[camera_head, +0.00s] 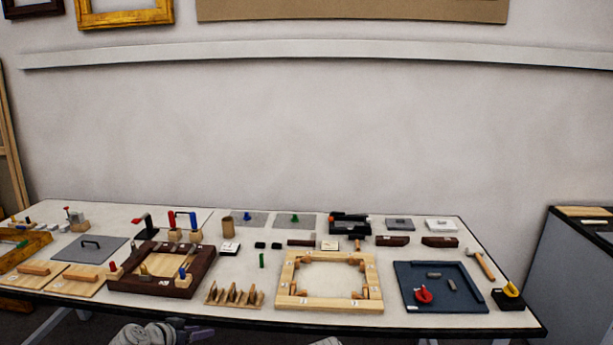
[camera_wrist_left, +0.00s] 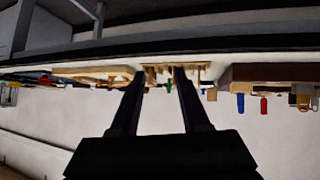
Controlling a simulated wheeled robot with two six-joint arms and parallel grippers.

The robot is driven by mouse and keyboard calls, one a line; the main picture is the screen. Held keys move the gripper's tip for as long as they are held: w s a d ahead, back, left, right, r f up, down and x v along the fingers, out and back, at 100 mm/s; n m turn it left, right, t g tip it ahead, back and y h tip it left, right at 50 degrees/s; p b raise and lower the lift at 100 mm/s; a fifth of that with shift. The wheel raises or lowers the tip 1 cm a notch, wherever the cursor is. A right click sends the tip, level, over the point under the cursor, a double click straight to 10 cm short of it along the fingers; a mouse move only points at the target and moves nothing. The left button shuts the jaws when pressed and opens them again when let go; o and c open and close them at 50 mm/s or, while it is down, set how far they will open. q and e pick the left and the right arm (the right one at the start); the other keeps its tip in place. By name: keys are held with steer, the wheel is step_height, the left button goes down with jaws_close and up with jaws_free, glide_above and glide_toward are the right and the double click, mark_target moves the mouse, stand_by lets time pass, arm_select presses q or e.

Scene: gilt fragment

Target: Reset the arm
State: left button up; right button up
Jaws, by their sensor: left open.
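My left arm shows at the bottom edge of the head view, in front of the table, with its left gripper (camera_head: 165,334) partly cut off by the frame. In the left wrist view, which is upside down, the left gripper (camera_wrist_left: 159,74) has its two dark fingers apart with nothing between them. The table edge and the things on it lie beyond the fingertips. A small pale piece at the bottom middle of the head view is too cropped to identify. My right gripper does not show clearly.
The table (camera_head: 350,218) holds a dark wooden frame (camera_head: 205,275), a light wooden frame (camera_head: 287,290), a slotted wooden rack (camera_head: 234,297), a blue-grey tray (camera_head: 403,285) and a hammer (camera_head: 482,263). A grey cabinet (camera_head: 570,265) stands at the right.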

arm_select(q)
steer(key=s+d+f+m+g, duration=0.1)
steer(key=s+d+f+g, duration=0.25)
steer(key=d, duration=0.45)
steer(key=s+d+f+m+g, duration=0.1)
steer(key=s+d+f+g, duration=0.2)
steer(key=d, duration=0.5)
steer(key=s+d+n+g+y+p, duration=0.1)
steer(key=s+d+g+y, duration=0.2)
steer(key=s, duration=0.8)
steer(key=shift+s+d+f+y, duration=0.15)
steer(key=shift+d+f+y, duration=0.1)
steer(key=shift+d+y, duration=1.05)
steer(key=shift+d+g, duration=0.1)
steer(key=shift+g, duration=0.15)
